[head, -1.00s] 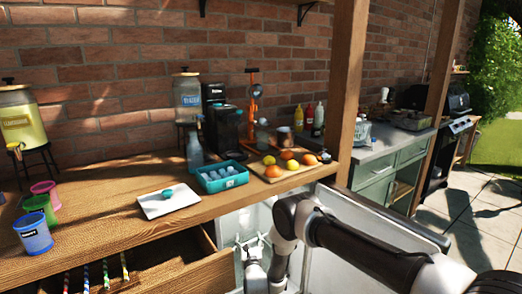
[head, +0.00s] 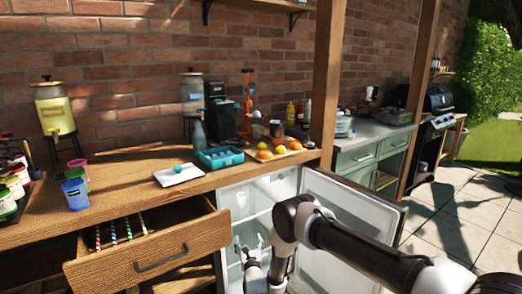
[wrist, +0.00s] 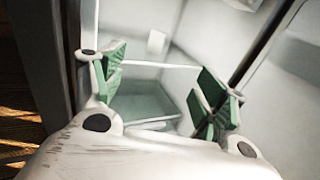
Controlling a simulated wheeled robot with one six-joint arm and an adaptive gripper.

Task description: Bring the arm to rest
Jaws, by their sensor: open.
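My gripper (head: 250,246) hangs low in front of the open fridge (head: 262,197) under the counter, with my arm bent down from the lower right. In the wrist view my gripper (wrist: 160,88) shows its green-padded fingers spread apart with nothing between them. Behind the fingers are the pale fridge inside and a glassy shelf or bin (wrist: 155,105). The fridge door (head: 345,205) stands open to the right, partly hidden by my arm.
An open drawer (head: 150,257) with several striped straws juts out left of the fridge. The wooden counter (head: 130,165) holds a white board (head: 180,175), a teal crate (head: 220,158), a fruit tray and dispensers. Paved floor (head: 470,220) is clear at right.

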